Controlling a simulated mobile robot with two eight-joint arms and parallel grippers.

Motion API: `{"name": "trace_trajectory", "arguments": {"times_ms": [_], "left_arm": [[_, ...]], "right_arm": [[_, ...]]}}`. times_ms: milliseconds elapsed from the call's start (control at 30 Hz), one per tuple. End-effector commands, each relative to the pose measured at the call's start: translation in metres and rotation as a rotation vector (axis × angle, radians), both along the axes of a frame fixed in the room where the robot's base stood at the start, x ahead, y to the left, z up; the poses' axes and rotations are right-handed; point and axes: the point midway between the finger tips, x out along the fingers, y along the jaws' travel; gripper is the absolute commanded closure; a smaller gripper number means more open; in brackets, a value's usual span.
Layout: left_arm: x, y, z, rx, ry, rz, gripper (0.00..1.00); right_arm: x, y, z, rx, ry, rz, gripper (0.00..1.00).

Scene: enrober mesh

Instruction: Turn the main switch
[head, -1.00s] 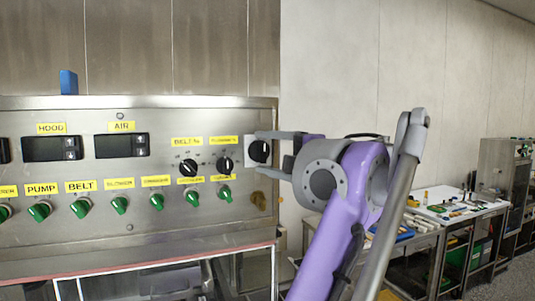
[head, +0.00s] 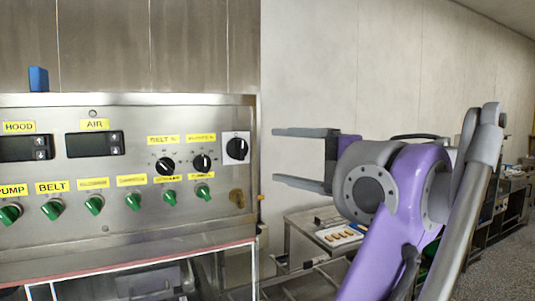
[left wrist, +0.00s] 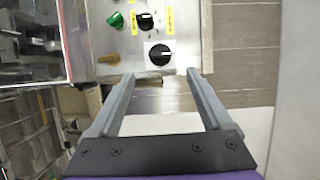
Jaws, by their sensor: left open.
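The main switch (head: 237,148) is a black rotary knob on a pale square plate at the right end of the steel control panel. It also shows in the left wrist view (left wrist: 159,55), just beyond the fingertips and roughly centred between them. My left gripper (head: 276,155) is open and empty, its two grey fingers pointing at the panel from the right. In the head view a gap separates the fingertips from the switch. In the left wrist view the left gripper (left wrist: 160,74) has nothing between its fingers. My right gripper is not seen.
Two black knobs (head: 184,164) sit left of the switch, with a row of green knobs (head: 95,205) below. A brass-coloured fitting (head: 237,198) is under the switch. A table with a tray (head: 340,236) stands behind my arm. The wall right of the panel is bare.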

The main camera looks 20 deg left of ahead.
Motion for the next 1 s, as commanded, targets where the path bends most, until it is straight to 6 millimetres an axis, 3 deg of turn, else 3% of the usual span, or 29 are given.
{"name": "trace_trajectory", "arguments": {"times_ms": [367, 533, 567, 800, 1000], "left_arm": [[-0.003, -0.007, 0.000, 0.000, 0.000, 0.001, 0.18], [-0.004, -0.004, -0.002, 0.042, 0.065, -0.016, 0.48], [-0.004, -0.002, -0.003, 0.066, 0.100, -0.026, 0.53], [-0.015, 0.016, -0.019, 0.458, 0.606, -0.107, 0.54], [-0.032, 0.020, -0.036, 0.835, 1.012, -0.074, 0.54]], "right_arm": [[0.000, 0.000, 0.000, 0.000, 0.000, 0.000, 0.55], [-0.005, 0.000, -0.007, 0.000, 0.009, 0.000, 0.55], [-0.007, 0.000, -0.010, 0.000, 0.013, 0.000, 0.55], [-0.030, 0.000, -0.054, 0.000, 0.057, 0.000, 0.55], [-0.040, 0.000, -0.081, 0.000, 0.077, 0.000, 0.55]]}}
